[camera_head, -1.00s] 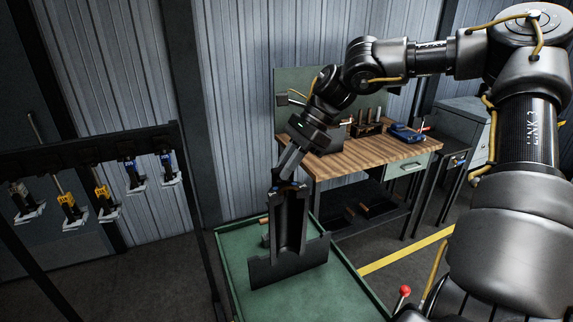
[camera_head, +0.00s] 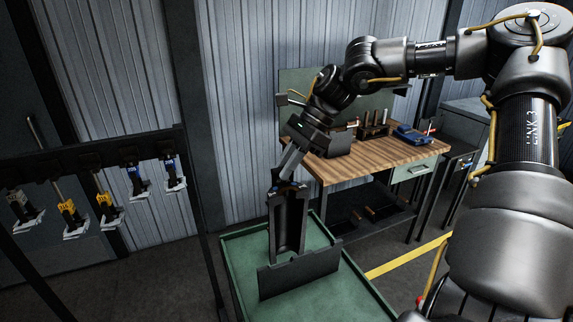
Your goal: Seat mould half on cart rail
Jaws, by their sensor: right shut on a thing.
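The mould half (camera_head: 291,222) is a tall dark piece with a long hollow down its face, standing about upright above the green cart (camera_head: 239,277). My right gripper (camera_head: 287,184) is shut on its top end, with the arm reaching in from the right. A low dark rail plate (camera_head: 300,273) stands on the cart top. The lower end of the mould half is at the rail plate's upper edge and partly hidden by it. I cannot tell whether it touches the rail. My left gripper is not in view.
A rack (camera_head: 90,157) at left carries several hanging tools with yellow and blue tags. A wooden workbench (camera_head: 375,160) with a blue vise (camera_head: 412,134) stands behind the cart. The cart top in front of the rail plate is clear.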

